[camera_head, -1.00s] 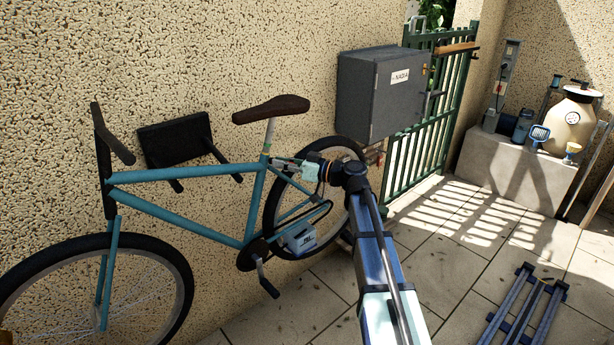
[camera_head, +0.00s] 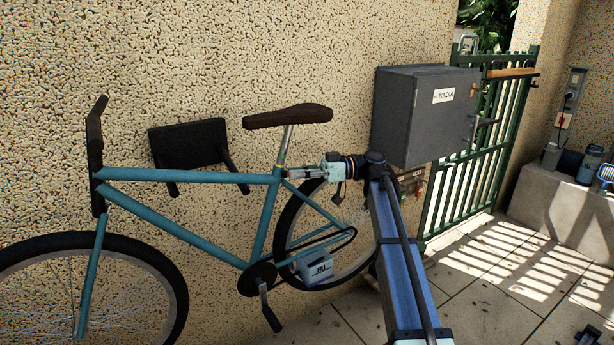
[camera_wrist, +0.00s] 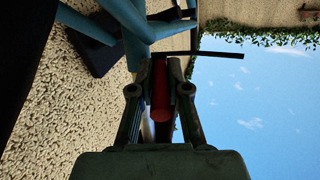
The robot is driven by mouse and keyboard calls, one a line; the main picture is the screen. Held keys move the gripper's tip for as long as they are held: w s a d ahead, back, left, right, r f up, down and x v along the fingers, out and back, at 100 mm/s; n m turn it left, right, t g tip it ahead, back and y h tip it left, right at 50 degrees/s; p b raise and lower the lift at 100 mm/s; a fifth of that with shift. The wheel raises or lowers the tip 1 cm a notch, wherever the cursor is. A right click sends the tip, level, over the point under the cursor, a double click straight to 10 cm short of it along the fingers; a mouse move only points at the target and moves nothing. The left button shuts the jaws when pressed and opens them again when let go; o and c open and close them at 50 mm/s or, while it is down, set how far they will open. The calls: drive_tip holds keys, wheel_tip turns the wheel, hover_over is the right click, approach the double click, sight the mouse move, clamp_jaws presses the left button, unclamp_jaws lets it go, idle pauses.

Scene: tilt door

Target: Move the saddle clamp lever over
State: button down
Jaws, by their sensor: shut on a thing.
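The teal bicycle (camera_head: 190,176) leans along the wall, with its dark brown saddle (camera_head: 287,115) on a silver seat post (camera_head: 286,146). My gripper (camera_head: 288,172) is at the top of the frame just below the seat post, reaching in from the right. In the wrist view my gripper (camera_wrist: 160,72) is shut on a red cylindrical piece, which I take for the saddle clamp lever (camera_wrist: 160,100). The lever lies lengthwise between the two fingers. The clamp itself is too small to make out in the head view, and the fingers partly hide it.
A black wall rack (camera_head: 188,144) with two arms sticks out left of the saddle. A grey metal box (camera_head: 424,115) hangs on the wall to the right, near a green gate (camera_head: 490,150). A small pale box (camera_head: 316,266) sits low by the rear wheel.

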drive_tip(key=shift+w+n+g, duration=0.1)
drive_tip(key=shift+n+g, duration=0.2)
drive_tip(key=c, duration=1.1)
unclamp_jaws()
drive_tip(key=shift+a, duration=0.1)
drive_tip(key=shift+c, duration=0.2)
drive_tip(key=v, duration=1.2)
drive_tip(key=shift+r, duration=0.15)
